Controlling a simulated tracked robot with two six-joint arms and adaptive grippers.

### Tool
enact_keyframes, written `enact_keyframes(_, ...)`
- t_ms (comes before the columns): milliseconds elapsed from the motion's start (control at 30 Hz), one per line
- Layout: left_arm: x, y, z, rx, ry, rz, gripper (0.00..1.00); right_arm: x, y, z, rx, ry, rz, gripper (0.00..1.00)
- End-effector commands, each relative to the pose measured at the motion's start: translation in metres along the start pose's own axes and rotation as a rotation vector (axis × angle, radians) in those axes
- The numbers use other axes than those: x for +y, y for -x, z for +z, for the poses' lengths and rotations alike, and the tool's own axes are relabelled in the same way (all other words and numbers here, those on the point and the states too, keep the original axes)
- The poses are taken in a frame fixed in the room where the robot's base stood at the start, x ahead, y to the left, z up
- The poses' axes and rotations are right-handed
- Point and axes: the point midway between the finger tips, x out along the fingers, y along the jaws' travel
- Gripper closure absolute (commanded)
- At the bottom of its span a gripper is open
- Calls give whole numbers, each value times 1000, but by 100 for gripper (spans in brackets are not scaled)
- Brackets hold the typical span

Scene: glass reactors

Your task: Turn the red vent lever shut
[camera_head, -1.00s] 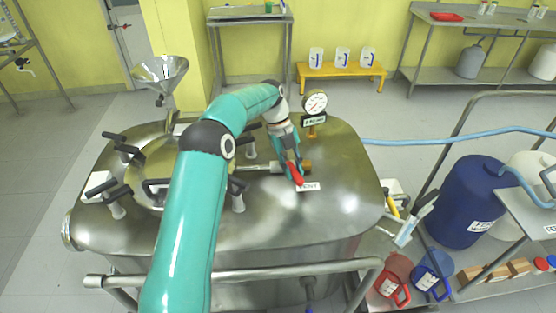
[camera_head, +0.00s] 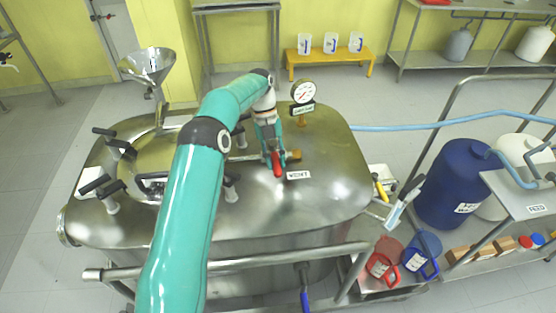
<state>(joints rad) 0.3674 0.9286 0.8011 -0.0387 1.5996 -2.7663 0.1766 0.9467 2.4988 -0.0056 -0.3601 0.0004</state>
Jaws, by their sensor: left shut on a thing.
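The red vent lever (camera_head: 278,170) sits on the vent pipe on top of the steel reactor (camera_head: 320,205), just left of the white VENT label (camera_head: 298,175). Its red handle points toward the front of the vessel. A brass fitting (camera_head: 294,155) shows at the right end of the pipe. My left gripper (camera_head: 273,160) comes down from above and is shut on the lever. Its fingers hide part of the lever and pipe. My right gripper is not in view.
Clamp handles ring the lid at left, beside a steel funnel (camera_head: 147,68).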

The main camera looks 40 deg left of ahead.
Motion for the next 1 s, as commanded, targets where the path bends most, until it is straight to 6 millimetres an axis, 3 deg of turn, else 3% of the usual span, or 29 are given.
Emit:
enact_keyframes(67,0,1,1,-5,-3,2,100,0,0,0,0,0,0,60)
enact_keyframes(100,1,1,1,-5,-3,2,70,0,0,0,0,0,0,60)
enact_keyframes(233,0,1,1,-4,-2,1,49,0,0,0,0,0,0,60)
enact_keyframes(667,-1,8,-2,-4,0,1,49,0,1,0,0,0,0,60)
enact_keyframes(1000,-11,62,-23,-8,-2,0,49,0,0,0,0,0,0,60)
